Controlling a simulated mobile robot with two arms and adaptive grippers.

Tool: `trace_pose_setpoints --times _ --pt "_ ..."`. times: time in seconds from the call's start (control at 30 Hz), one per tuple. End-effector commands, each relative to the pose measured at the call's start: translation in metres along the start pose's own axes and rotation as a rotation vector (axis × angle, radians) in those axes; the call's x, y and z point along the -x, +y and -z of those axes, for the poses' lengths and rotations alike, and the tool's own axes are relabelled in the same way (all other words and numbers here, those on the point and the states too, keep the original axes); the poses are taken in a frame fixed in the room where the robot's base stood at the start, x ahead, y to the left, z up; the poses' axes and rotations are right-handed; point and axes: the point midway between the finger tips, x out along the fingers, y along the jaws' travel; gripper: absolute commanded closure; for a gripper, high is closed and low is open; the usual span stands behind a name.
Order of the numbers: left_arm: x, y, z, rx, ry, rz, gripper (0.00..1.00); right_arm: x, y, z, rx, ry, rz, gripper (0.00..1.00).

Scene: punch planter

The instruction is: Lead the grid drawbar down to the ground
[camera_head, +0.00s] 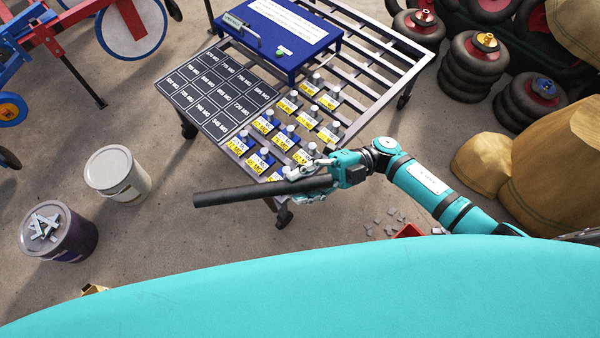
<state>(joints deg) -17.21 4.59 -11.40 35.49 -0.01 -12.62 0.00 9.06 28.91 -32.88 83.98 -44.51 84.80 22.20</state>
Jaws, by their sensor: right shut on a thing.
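The grid drawbar (245,190) is a long dark bar with its free end pointing left. My right gripper (312,180), teal with grey fingers, is shut on its right end, at the near corner of the grid cart. The bar looks roughly level and above the concrete floor (190,255); its exact height is hard to judge. The grid cart (390,80) is a slatted metal table on wheels. The bar's joint to the cart is hidden behind the gripper. My left gripper is not in view.
Weights with yellow labels, a dark label board (215,92) and a blue stand (270,35) are on the cart. A white bucket (117,180) and a dark bucket (70,240) stand left. Black bellows (470,70) and sacks (540,150) stand right. Floor below the bar looks clear.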

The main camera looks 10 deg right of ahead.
Motion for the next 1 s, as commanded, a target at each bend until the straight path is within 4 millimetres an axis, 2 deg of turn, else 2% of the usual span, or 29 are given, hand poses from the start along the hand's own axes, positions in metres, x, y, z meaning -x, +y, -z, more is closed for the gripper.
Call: trace_pose_setpoints --times 0.27,0.5,0.7,0.8,1.0 --pt "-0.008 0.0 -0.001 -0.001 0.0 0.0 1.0 -0.015 -0.076 0.039 0.104 0.002 0.054 1.0" --pt "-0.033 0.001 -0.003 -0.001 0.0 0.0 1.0 -0.029 -0.172 0.072 0.252 0.004 0.115 1.0" --pt "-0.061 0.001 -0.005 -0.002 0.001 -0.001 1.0 -0.035 -0.247 0.089 0.369 0.004 0.162 1.0" --pt "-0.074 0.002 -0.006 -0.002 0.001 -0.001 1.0 -0.037 -0.278 0.094 0.419 0.005 0.182 1.0" --pt "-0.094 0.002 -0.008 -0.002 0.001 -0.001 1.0 -0.039 -0.323 0.098 0.428 0.004 0.184 1.0"
